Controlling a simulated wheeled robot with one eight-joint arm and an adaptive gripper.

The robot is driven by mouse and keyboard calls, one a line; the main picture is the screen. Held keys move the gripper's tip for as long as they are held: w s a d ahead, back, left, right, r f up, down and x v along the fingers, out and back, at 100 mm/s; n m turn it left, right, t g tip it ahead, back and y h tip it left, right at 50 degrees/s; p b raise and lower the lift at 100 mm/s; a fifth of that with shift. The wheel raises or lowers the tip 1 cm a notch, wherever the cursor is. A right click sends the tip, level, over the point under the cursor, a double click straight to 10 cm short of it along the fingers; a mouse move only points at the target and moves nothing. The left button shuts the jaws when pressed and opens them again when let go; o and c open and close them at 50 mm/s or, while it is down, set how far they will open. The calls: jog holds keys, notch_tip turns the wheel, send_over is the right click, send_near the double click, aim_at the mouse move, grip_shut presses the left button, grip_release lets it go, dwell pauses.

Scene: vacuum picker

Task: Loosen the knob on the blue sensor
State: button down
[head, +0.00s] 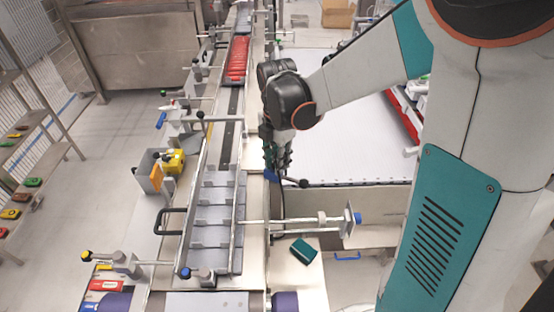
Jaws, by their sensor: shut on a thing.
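My gripper (281,170) is lowered beside the right rail of the conveyor, its dark fingers shut. A blue part (271,177), which looks like the blue sensor, shows just left of the fingertips. The knob between the fingers is mostly hidden by them. A dark ball-ended lever (304,183) sticks out to the right of the fingertips. A thin dark cable or rod hangs below them.
The conveyor (210,215) has grey slots and carries a red pack (237,60) at its far end. A rod with a blue-capped end (358,218) juts right. A green block (303,251) lies below it. A white surface (345,120) is at right.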

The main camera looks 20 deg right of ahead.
jog(key=shift+n, duration=0.6)
jog(key=c, duration=1.3)
grip_release()
notch_tip(320, 180, up, 12)
jog(key=shift+s, duration=0.1)
